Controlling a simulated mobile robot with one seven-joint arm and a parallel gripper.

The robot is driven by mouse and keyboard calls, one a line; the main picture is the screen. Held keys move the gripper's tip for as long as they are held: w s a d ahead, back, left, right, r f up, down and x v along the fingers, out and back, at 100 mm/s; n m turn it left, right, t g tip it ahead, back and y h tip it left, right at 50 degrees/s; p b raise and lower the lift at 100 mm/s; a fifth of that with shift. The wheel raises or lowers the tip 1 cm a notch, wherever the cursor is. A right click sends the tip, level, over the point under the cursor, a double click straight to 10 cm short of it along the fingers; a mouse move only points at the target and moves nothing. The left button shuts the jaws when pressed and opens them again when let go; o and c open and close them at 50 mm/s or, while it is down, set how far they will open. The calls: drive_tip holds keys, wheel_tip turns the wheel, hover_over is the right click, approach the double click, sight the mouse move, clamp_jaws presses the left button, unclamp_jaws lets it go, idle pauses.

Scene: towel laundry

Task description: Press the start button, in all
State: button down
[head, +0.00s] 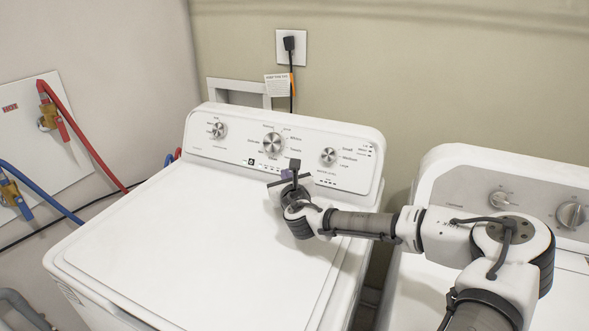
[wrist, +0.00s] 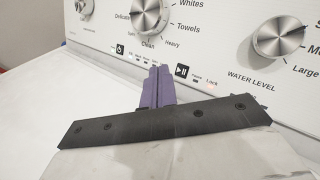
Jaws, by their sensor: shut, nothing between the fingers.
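The washer's control panel (head: 225,146) rises at the back of the white washer. The start button, a small black square with a play/pause mark (wrist: 182,71), is on the panel's lower edge in the wrist view. My gripper (head: 287,174) is in front of the panel; its purple fingers (wrist: 157,84) are shut with nothing between them. In the wrist view the fingertips point at the panel just left of the start button. Whether they touch the panel I cannot tell. In the head view my gripper hides the start button. A black power button (wrist: 120,49) is further left.
The panel carries a middle dial (head: 273,143), a left dial (head: 219,130) and a water level dial (head: 328,156). A small orange light (wrist: 198,83) shows beside the start button. The washer lid (head: 170,240) is closed and clear. A second white machine (head: 450,170) stands at right.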

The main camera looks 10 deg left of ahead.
drive_tip(key=shift+s+a+r, duration=0.1)
drive_tip(key=shift+s+r, duration=0.1)
drive_tip(key=shift+s, duration=0.25)
drive_tip(key=shift+s+a+r, duration=0.1)
drive_tip(key=shift+s+r, duration=0.1)
drive_tip(key=shift+s, duration=0.2)
